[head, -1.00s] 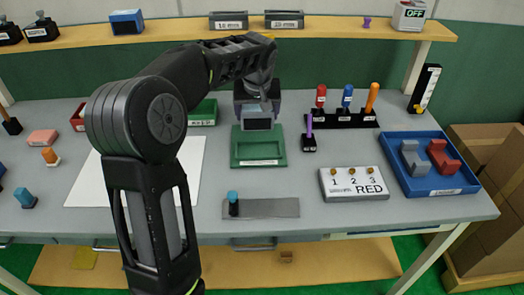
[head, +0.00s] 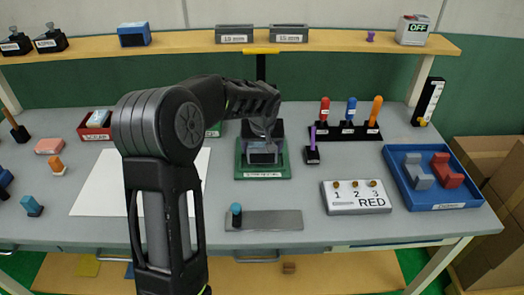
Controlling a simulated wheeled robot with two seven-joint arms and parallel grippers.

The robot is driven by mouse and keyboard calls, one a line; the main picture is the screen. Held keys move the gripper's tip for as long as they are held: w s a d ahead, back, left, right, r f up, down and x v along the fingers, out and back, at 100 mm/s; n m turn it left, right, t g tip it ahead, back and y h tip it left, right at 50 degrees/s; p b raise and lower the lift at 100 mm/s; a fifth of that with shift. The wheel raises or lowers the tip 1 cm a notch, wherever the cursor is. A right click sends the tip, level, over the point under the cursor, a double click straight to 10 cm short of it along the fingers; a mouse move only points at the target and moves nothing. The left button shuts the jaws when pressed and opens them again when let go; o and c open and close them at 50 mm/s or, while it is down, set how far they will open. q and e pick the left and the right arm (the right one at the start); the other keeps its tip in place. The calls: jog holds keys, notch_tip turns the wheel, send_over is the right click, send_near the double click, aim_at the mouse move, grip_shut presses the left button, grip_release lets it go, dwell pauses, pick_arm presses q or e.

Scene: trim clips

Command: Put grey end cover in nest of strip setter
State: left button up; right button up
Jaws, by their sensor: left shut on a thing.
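The strip setter stands mid-table, with a green base (head: 284,172) and a black column (head: 261,68) topped by a yellow bar. My left gripper (head: 263,145) is over the base, pointing down and shut on the grey end cover (head: 263,158). The cover is at or just above the recess in the base, which the cover and gripper largely hide. I cannot tell if it touches the bottom. My right gripper is not in view.
In front lies a grey strip (head: 275,219) with a blue-topped peg (head: 236,214). To the right are a numbered block (head: 356,203), a rack of coloured handles (head: 350,132) and a blue tray (head: 458,196) with grey and red pieces. A white sheet (head: 100,190) lies left.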

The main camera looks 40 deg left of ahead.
pick_arm(q)
jog(key=shift+f, duration=0.95)
jog(key=shift+f, duration=0.2)
jog(key=o, duration=1.2)
jog(key=shift+r, duration=0.35)
jog(key=b+v, duration=0.1)
jog(key=v, duration=1)
jog(key=shift+s+r, duration=0.15)
jog(key=shift+r, duration=0.2)
jog(key=shift+d, duration=0.1)
